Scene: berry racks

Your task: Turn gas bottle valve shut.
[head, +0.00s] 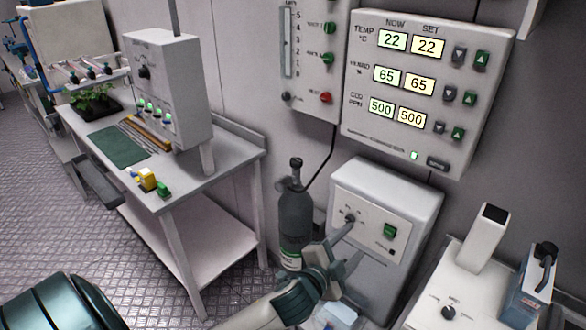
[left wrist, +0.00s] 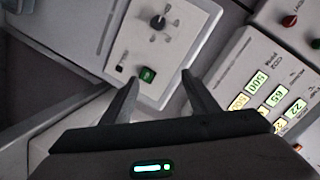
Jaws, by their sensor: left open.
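The gas bottle (head: 296,222) is a dark grey cylinder standing upright against the wall in the head view. Its black valve (head: 296,164) is on top, with a dark hose running up from it. My left gripper (head: 347,247) is open and empty, to the right of the bottle and lower than the valve. It is in front of a white box, and its arm hides the bottle's foot. In the left wrist view the open fingers (left wrist: 161,80) point at that box's panel; I cannot make out the bottle there. My right gripper is not in view.
The white box (head: 425,210) has a knob and a green switch (head: 390,230); the switch also shows in the left wrist view (left wrist: 148,76). A climate panel (head: 480,100) hangs above. A workbench (head: 225,165) stands left of the bottle. White equipment (head: 470,290) stands at right.

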